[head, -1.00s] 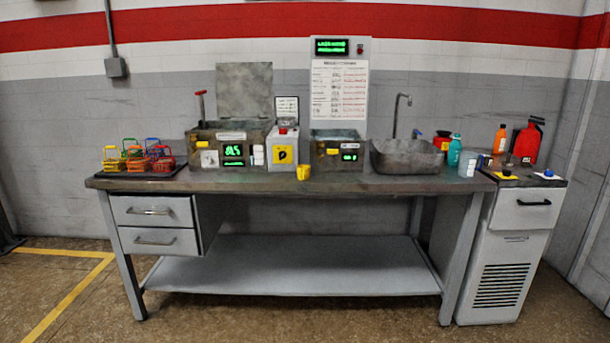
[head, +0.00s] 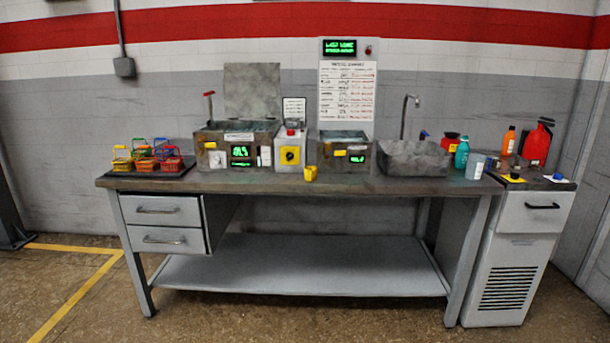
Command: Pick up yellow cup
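A small yellow cup (head: 310,174) stands on the front part of the grey workbench top (head: 370,186). It is just in front of the gap between the box with the yellow dial (head: 290,154) and the right-hand metal tank (head: 343,152). Nothing touches it from above. Neither of my grippers is in the head view.
Baskets (head: 146,156) stand on a dark tray at the bench's left end. A sink (head: 414,160) with a faucet is right of the tanks. Bottles, a container (head: 475,166) and a red can (head: 537,145) stand at the right. Floor before the bench is clear.

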